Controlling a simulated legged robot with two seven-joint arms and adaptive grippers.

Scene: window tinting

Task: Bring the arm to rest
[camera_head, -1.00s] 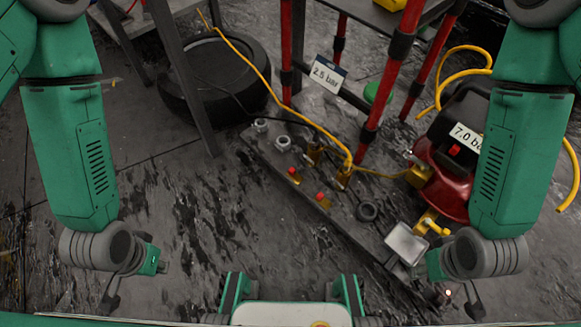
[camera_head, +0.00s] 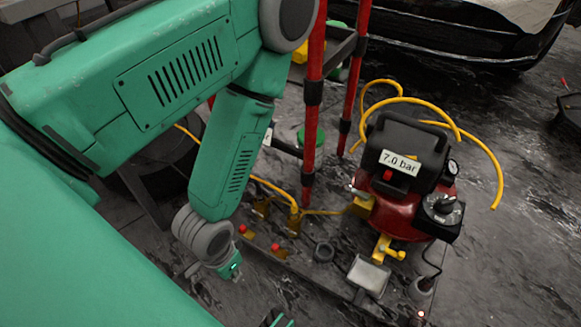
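My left arm (camera_head: 225,150), green with grey joints, reaches in from the left and bends downward. It fills much of the left half. My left gripper (camera_head: 215,270) hangs at its lower end, left of two brass valves with red knobs (camera_head: 276,249). It is small and seen from above. I cannot tell whether its fingers are open or shut, and I see nothing clearly held in it.
A red and black compressor (camera_head: 398,165) labelled 7.0 bar, with yellow hoses, stands right of the arm. Red posts (camera_head: 312,120) rise close to its forearm. A dark car (camera_head: 470,35) is behind. Floor at right is mostly clear.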

